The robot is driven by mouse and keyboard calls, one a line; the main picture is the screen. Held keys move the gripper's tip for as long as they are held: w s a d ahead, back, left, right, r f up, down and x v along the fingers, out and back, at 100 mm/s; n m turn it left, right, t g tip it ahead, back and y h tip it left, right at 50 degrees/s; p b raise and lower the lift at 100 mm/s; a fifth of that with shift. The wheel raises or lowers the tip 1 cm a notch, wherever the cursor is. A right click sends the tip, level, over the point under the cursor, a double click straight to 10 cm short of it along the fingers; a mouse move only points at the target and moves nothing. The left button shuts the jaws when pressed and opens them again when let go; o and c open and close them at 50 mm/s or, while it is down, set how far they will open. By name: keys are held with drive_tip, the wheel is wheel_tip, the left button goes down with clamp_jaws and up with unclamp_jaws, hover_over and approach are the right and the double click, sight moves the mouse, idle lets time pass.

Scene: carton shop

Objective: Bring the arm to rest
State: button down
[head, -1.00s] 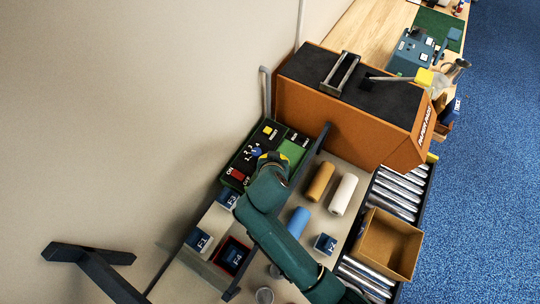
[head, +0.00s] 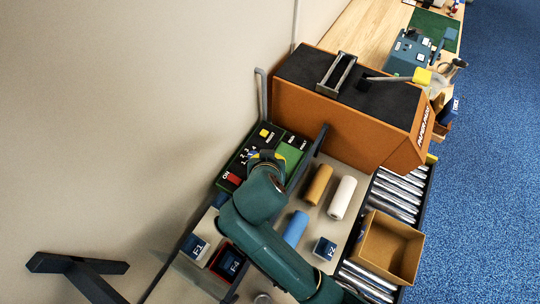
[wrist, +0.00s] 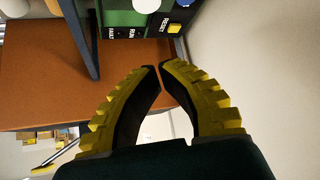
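My gripper (wrist: 157,67) shows in the wrist view as two curved black fingers with yellow ribbed backs. Their tips are drawn together with only a thin gap, and nothing is visible between them. In the head view my green arm reaches over the table, and its wrist end with the gripper (head: 267,156) is over or in front of the control panel (head: 240,160). Most of the gripper is hidden there. The panel, with a yellow reset button (wrist: 175,28), is beyond the fingertips in the wrist view; contact does not show.
An orange machine (head: 350,115) with a black top stands behind the panel. Brown, white and blue rolls (head: 342,197) lie on the table near my arm. An open carton (head: 390,247) sits on the roller conveyor (head: 398,190) at right.

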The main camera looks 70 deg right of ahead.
drive_tip(key=shift+v, duration=0.85)
drive_tip(key=w+a+r+n+t+y+p, duration=0.1)
drive_tip(key=w+a+r+n+t, duration=0.2)
drive_tip(key=w+a+r+t, duration=0.55)
drive_tip(key=w+a+r+n+t+y+p, duration=0.25)
drive_tip(key=w+a+r, duration=0.35)
drive_tip(key=w+r, duration=0.5)
drive_tip(key=s+a+r+n+t+y, duration=0.2)
drive_tip(key=a+r+n+t, duration=0.2)
drive_tip(key=r, duration=0.6)
drive_tip(key=s+a+r+n+t+y, duration=0.2)
drive_tip(key=a+r+n+t, duration=0.3)
drive_tip(key=r, duration=0.5)
drive_tip(key=shift+s+a, duration=0.2)
drive_tip(key=shift+s, duration=0.55)
drive_tip(key=shift+n+y, duration=0.25)
